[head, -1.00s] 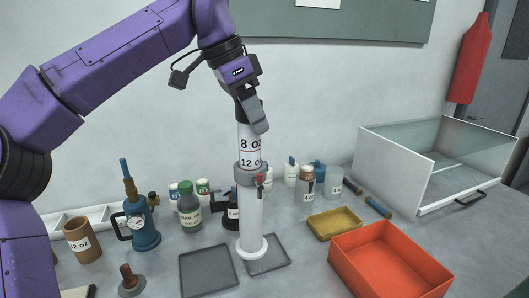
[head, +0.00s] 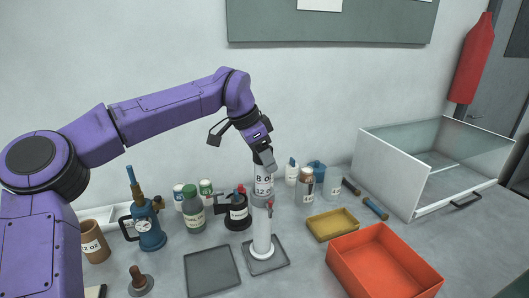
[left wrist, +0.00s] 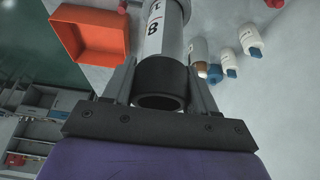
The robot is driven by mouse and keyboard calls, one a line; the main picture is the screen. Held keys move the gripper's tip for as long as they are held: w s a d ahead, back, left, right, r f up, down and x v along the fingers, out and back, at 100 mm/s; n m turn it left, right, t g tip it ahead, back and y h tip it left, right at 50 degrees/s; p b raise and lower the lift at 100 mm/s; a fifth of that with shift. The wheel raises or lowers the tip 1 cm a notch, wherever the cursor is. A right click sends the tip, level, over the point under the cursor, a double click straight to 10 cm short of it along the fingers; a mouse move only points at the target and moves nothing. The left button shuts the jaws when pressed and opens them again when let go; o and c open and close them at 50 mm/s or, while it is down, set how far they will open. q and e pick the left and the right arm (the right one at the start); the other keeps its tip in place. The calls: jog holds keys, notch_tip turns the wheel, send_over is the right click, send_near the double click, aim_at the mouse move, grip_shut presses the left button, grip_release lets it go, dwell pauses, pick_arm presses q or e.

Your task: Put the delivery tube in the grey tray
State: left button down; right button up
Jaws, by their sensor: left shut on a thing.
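The delivery tube (head: 263,232) is a tall white tube with a black upper end, "8 oz" marking, a grey collar with a red part, and a round white foot. My left gripper (head: 264,160) is shut on its upper end from above. The tube is upright, its foot over a small grey tray (head: 283,262); I cannot tell whether it touches the tray floor. In the left wrist view the black end of the tube (left wrist: 163,85) sits between the two fingers, with the tube running away. My right gripper is not in view.
A second, darker grey tray (head: 212,270) lies just left. Bottles (head: 194,213) and a black-based device (head: 238,215) stand close behind. A yellow tray (head: 333,224) and an orange bin (head: 385,262) are to the right. A blue pump (head: 148,232) stands at left.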

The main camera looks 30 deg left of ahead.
pick_arm(q)
jog(key=shift+c, duration=1.7)
grip_release()
jog(key=shift+s+a+r, duration=0.1)
jog(key=shift+r, duration=0.2)
jog(key=b+v, duration=0.1)
jog(key=v, duration=1)
jog(key=shift+s+r, duration=0.1)
